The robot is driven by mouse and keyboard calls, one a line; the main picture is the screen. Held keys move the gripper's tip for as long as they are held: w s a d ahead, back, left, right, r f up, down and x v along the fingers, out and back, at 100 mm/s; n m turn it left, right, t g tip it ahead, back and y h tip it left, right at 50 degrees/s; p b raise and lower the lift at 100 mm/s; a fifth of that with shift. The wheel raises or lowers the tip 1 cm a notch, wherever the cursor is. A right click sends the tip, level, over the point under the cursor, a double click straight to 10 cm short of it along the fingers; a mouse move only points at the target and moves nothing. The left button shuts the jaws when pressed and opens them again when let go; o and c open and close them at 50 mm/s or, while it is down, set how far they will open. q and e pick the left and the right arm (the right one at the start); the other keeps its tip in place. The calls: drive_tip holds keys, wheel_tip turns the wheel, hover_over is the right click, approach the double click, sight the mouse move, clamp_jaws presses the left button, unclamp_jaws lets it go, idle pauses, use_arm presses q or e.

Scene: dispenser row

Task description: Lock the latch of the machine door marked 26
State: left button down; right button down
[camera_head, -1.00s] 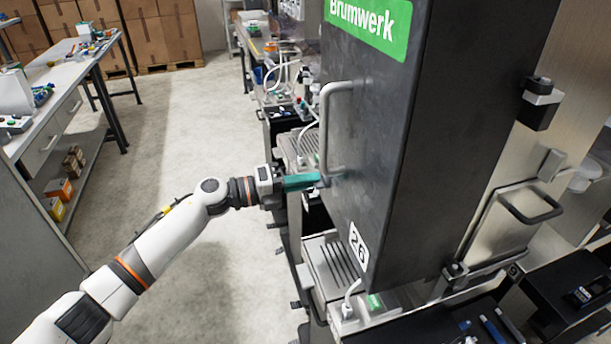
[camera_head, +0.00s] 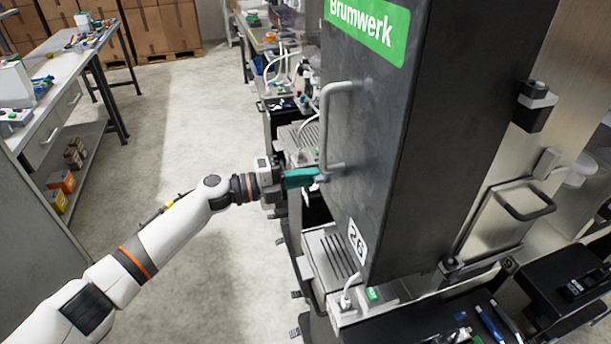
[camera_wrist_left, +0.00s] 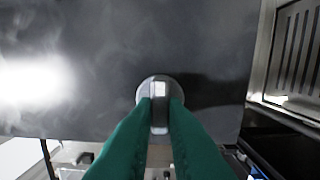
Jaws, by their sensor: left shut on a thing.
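The dark machine door (camera_head: 370,130) carries a green Brumwerk label and a white tag marked 26 (camera_head: 357,242). A grey bar handle (camera_head: 326,125) is on its face near the left edge. My left gripper (camera_head: 318,176) reaches the door just below the handle's lower end. In the left wrist view the latch (camera_wrist_left: 159,92) is a round grey base with a raised knob, upright in the picture. The green fingers of my left gripper (camera_wrist_left: 160,112) are shut on the knob from both sides. My right gripper is not in view.
A drip tray with a slotted grate (camera_head: 332,260) stands below the door. A workbench (camera_head: 65,75) is at the left, with boxes behind it. Dark trays with pens (camera_head: 490,325) lie at the lower right. The floor between bench and machines is clear.

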use_arm(q)
drive_tip(key=c, duration=1.5)
unclamp_jaws()
drive_tip(key=shift+o, duration=0.2)
drive_tip(key=b+v, duration=0.5)
drive_tip(key=v, duration=0.7)
drive_tip(key=shift+f, duration=0.1)
